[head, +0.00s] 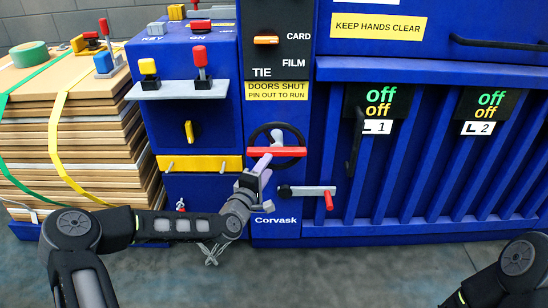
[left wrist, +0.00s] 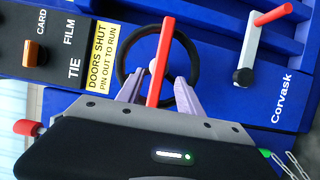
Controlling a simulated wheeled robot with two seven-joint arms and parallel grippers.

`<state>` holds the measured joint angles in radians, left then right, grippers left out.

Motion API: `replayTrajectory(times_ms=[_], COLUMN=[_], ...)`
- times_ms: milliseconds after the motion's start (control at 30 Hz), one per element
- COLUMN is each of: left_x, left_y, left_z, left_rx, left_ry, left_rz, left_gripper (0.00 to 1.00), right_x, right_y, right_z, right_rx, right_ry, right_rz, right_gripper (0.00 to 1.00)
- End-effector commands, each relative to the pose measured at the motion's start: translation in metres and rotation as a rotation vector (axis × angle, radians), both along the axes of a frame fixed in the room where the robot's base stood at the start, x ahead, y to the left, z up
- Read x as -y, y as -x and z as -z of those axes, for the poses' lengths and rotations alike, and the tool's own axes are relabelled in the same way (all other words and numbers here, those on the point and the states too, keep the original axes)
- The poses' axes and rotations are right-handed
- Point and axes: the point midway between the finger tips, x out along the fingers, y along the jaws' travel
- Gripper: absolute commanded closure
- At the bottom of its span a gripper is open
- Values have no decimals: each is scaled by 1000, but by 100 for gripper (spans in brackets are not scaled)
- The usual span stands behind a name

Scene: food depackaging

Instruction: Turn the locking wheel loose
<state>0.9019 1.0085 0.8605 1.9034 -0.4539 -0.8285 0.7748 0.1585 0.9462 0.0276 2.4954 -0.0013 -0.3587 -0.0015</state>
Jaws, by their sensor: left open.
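The locking wheel is a black ring (head: 252,137) on the front of the blue machine, below the "DOORS SHUT" label. A red bar (head: 290,152) crosses it level in the head view. In the left wrist view the wheel (left wrist: 196,68) is upper middle and its red bar (left wrist: 161,62) runs up and down. My left gripper (head: 264,167) is at the wheel, jaws open. Its pale purple fingers (left wrist: 159,90) stand on either side of the bar in the left wrist view; contact cannot be told. My right gripper is outside both views.
A crank with a red grip (head: 328,199) sits just below right of the wheel. A yellow bar (head: 205,163) and a shelf with levers (head: 180,90) are to the left. A strapped cardboard stack (head: 70,140) stands far left. Ribbed blue doors (head: 430,180) fill the right.

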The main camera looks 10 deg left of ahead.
Motion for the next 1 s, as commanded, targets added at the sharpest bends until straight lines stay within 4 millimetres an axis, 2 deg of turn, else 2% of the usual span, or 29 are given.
replayTrajectory(times_ms=[200,400,733,1000], left_x=[6,9,9,9], left_y=[-34,-57,-62,-62], left_z=[0,0,0,0], left_rx=[2,1,0,0], left_ry=[0,0,-1,-1], left_rz=[1,0,0,0], left_gripper=[56,56,56,78], right_x=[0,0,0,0], right_y=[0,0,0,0], right_z=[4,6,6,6], right_rx=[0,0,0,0], right_ry=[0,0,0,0], right_rz=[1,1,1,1], right_gripper=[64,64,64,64])
